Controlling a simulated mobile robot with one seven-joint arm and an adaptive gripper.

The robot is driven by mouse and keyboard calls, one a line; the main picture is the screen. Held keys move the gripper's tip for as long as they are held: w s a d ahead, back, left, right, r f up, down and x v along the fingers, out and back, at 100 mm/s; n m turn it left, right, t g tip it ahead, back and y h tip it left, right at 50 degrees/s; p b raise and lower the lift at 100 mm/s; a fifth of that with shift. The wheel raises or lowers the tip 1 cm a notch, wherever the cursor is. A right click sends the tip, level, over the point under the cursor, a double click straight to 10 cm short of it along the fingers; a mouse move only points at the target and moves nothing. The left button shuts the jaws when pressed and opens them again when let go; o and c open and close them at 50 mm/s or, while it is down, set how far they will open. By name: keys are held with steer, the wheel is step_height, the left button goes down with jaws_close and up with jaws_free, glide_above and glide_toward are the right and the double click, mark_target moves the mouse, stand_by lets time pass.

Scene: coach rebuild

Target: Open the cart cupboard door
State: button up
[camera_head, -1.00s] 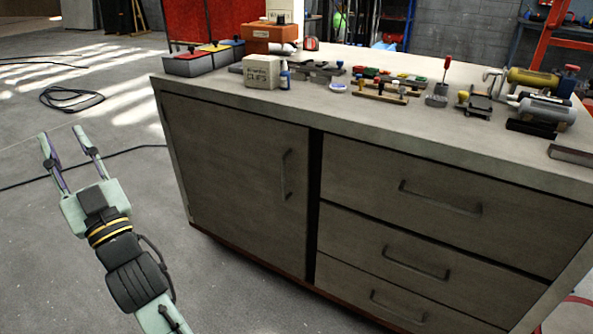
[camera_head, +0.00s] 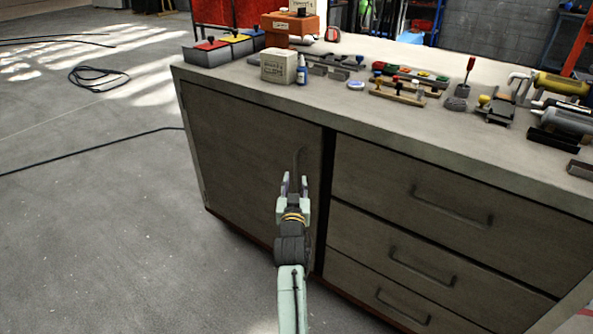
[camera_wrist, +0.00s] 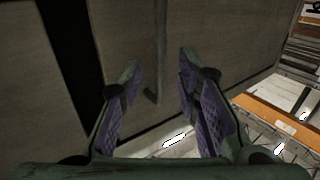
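The cart cupboard door (camera_head: 235,140) is the grey panel on the left of the cart front; it looks shut. Its vertical bar handle (camera_head: 299,158) is near the door's right edge, its lower part hidden behind my gripper. My gripper (camera_head: 294,178) is in front of the door at the handle, fingers pointing at it. In the wrist view the two fingers (camera_wrist: 160,85) are spread apart, with the handle (camera_wrist: 161,45) showing between and beyond them. I cannot tell whether a finger touches it.
Three drawers with bar handles (camera_head: 420,262) are right of the door, past a dark gap. The cart top (camera_head: 400,125) carries a small box (camera_head: 278,66), bins (camera_head: 207,53) and several tools. The floor (camera_head: 110,230) left of the cart is clear apart from a cable (camera_head: 90,150).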

mark_target(296, 173)
steer(key=w, duration=0.5)
steer(key=shift+w+p, duration=0.2)
steer(key=shift+p, duration=0.1)
steer(key=shift+c, duration=0.5)
jaws_close()
